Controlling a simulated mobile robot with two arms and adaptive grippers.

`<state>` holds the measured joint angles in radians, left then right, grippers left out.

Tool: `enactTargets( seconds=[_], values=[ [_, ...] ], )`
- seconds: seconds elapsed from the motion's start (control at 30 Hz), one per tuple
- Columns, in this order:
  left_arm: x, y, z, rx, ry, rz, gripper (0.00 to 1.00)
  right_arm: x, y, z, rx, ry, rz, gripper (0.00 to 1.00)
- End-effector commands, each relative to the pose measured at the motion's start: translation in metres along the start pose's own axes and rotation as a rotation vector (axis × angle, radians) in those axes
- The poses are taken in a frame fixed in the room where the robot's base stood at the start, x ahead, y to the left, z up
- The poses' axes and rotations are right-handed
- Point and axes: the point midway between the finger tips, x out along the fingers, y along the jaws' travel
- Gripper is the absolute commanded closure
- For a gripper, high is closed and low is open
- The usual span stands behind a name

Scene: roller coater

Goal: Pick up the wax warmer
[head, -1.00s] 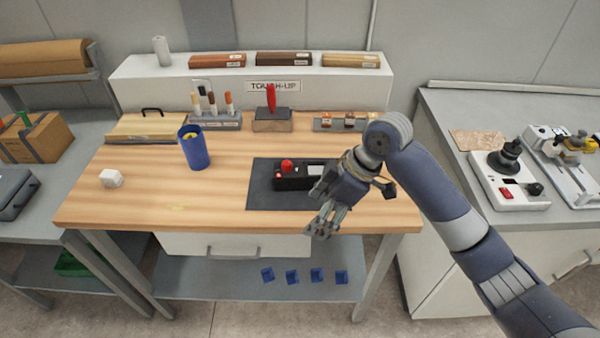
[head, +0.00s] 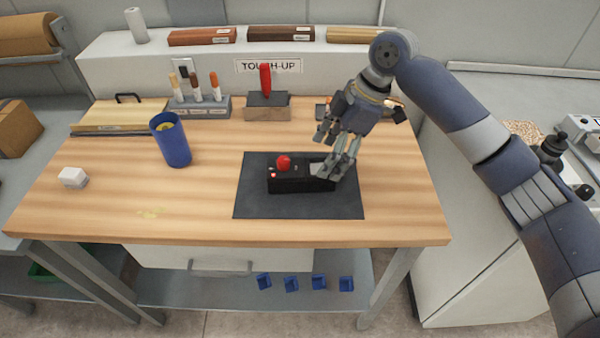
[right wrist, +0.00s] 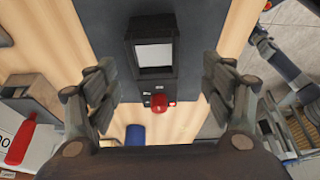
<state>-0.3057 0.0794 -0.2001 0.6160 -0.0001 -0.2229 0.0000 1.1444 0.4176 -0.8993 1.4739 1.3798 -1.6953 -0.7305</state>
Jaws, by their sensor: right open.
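The wax warmer (head: 288,180) is a black box with a red knob and a pale square top plate. It sits on a dark mat (head: 300,207) in the middle of the wooden workbench. My right gripper (head: 335,152) is open over the warmer's right end and hides part of it. In the right wrist view the warmer (right wrist: 155,55) lies between and beyond the two spread fingers of the right gripper (right wrist: 160,88), with its red knob nearest. No contact shows in that view.
A blue cup (head: 172,145) and a white cube (head: 73,177) stand to the left on the bench. A pen holder (head: 203,107) and a block with a red-handled tool (head: 267,106) stand along the back. The bench front (head: 300,231) is clear.

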Motion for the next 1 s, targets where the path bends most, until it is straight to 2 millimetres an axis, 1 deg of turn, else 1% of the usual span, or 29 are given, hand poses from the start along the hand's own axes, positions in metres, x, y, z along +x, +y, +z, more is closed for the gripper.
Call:
enactTargets(
  seconds=[0.03, 0.1, 0.17, 0.27, 0.43, 0.53, 0.67, 0.83, 0.87, 0.9, 0.97, 1.0],
  values=[
    [-0.002, 0.001, 0.009, 0.000, -0.014, 0.002, 0.40, 0.006, 0.000, 0.000, 0.000, 0.000, -0.001, 0.25],
    [-0.002, 0.003, 0.017, 0.000, -0.025, 0.003, 0.40, 0.011, 0.000, 0.000, 0.000, 0.001, -0.001, 0.25],
    [-0.003, 0.003, 0.018, 0.000, -0.026, 0.003, 0.40, 0.015, 0.000, 0.000, 0.001, 0.001, 0.000, 0.25],
    [-0.006, 0.002, 0.011, 0.001, -0.016, 0.002, 0.40, 0.024, 0.001, -0.002, 0.001, 0.000, -0.002, 0.25],
    [-0.014, -0.002, -0.015, 0.001, 0.022, -0.002, 0.40, 0.050, 0.003, -0.004, 0.002, 0.000, -0.002, 0.25],
    [-0.015, -0.003, -0.024, 0.001, 0.036, -0.003, 0.40, 0.061, 0.004, -0.004, 0.001, 0.000, 0.000, 0.25],
    [-0.015, -0.003, -0.022, 0.000, 0.034, -0.003, 0.40, 0.067, 0.004, -0.004, 0.000, 0.000, 0.001, 0.25],
    [-0.015, -0.002, -0.012, 0.000, 0.018, -0.002, 0.40, 0.067, 0.004, -0.003, 0.000, 0.000, 0.002, 0.25],
    [-0.015, -0.002, -0.010, 0.000, 0.014, -0.001, 0.40, 0.067, 0.004, -0.003, 0.000, 0.000, 0.002, 0.32],
    [-0.015, -0.001, -0.008, 0.000, 0.011, -0.001, 0.40, 0.067, 0.004, -0.003, 0.000, 0.000, 0.002, 0.41],
    [-0.015, -0.001, -0.004, 0.000, 0.006, -0.001, 0.40, 0.067, 0.004, -0.003, 0.000, 0.000, 0.002, 0.54],
    [-0.015, -0.001, -0.003, 0.000, 0.004, 0.000, 0.40, 0.067, 0.004, -0.003, 0.000, 0.000, 0.002, 0.64]
  ],
)
